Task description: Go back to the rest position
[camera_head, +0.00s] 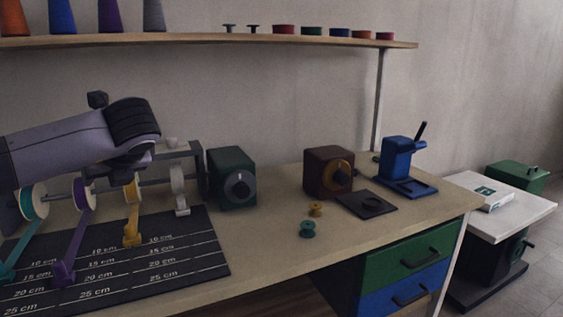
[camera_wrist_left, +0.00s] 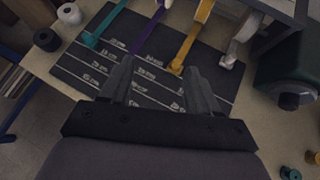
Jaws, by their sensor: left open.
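My left arm (camera_head: 70,145) reaches in from the left in the camera_head view, above the ribbon rack. In the wrist view my left gripper (camera_wrist_left: 160,88) is open and empty, its two grey fingers apart over the black measuring mat (camera_wrist_left: 85,72). The mat (camera_head: 205,262) also shows in the head view. Teal (camera_head: 33,203), purple (camera_head: 82,195), yellow (camera_head: 132,190) and white (camera_head: 178,180) ribbon rolls hang on the rack, with ribbons running down towards the mat. My arm hides part of the rack. My right gripper is out of view.
A green box with a dial (camera_head: 232,190), a dark red box (camera_head: 327,175) and a blue press (camera_head: 395,160) stand along the workbench (camera_head: 270,245). Two small spools (camera_head: 307,229) lie in front. A shelf (camera_head: 200,40) with spools hangs above. The bench's front right is clear.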

